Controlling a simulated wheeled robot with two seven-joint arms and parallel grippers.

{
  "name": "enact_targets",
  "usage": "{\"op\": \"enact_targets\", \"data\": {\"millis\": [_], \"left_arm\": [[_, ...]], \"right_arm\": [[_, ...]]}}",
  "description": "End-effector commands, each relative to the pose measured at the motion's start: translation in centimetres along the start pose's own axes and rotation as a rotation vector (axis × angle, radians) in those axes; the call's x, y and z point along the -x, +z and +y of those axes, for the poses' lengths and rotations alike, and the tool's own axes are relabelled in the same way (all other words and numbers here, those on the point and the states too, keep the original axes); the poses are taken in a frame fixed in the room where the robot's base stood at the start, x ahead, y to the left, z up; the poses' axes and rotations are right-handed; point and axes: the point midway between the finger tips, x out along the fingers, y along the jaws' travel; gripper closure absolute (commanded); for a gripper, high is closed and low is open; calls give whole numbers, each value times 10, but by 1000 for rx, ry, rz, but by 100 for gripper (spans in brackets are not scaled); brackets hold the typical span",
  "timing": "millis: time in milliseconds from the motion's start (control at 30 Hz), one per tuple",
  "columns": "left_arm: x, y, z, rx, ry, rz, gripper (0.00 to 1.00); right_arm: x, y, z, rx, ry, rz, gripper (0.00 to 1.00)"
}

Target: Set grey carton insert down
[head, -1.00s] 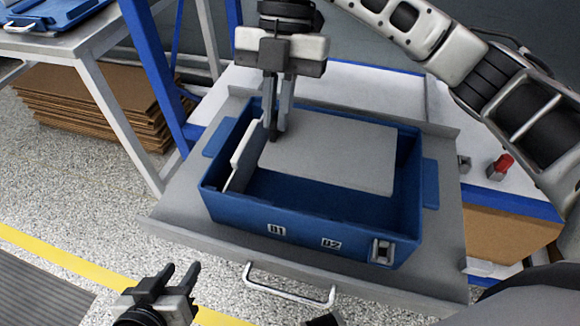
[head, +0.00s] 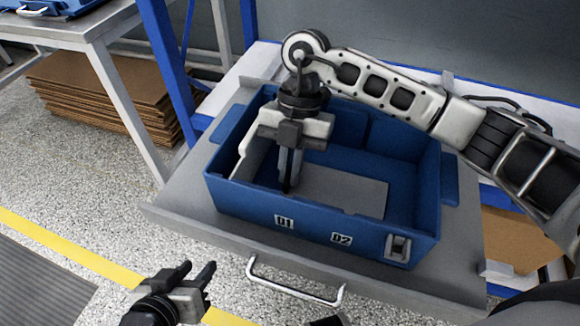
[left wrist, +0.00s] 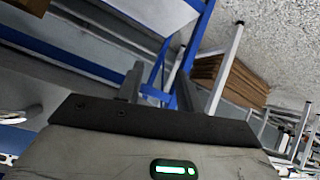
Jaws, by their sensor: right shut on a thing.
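The grey carton insert (head: 345,190) is a flat grey panel, low inside the blue crate (head: 258,202) marked D1 and D2. I cannot tell whether it touches the crate's floor. My right gripper (head: 289,186) reaches down into the crate and is shut on the insert's left part. The gripper hides some of that edge. My left gripper (head: 197,274) is away from the crate, at the lower left over the floor, with its fingers apart and nothing between them. Its fingers also show in the left wrist view (left wrist: 154,84).
The crate stands on a grey tray (head: 180,207) with a front handle (head: 295,296). A pale piece (head: 246,160) stands along the crate's left inside wall. Stacked cardboard (head: 100,95) lies under a side table at the left. A blue post (head: 172,70) rises near the crate.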

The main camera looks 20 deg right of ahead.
Motion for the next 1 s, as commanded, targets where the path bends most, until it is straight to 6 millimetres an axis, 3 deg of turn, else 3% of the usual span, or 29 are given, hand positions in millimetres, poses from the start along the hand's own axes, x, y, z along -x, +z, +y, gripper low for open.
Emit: {"op": "enact_targets", "data": {"millis": [167,267,300,633,1000], "left_arm": [[0,-2,0,-2,1,4,64],[0,-2,0,-3,1,6,64],[0,-2,0,-3,1,6,64],[2,-3,1,-3,1,5,64],[11,-7,0,-5,-12,4,64]], "right_arm": [[0,0,0,0,0,-1,100],[0,0,0,0,0,-1,72],[0,0,0,0,0,-1,70],[6,0,0,0,1,-2,70],[64,-1,0,-1,2,-3,70]]}}
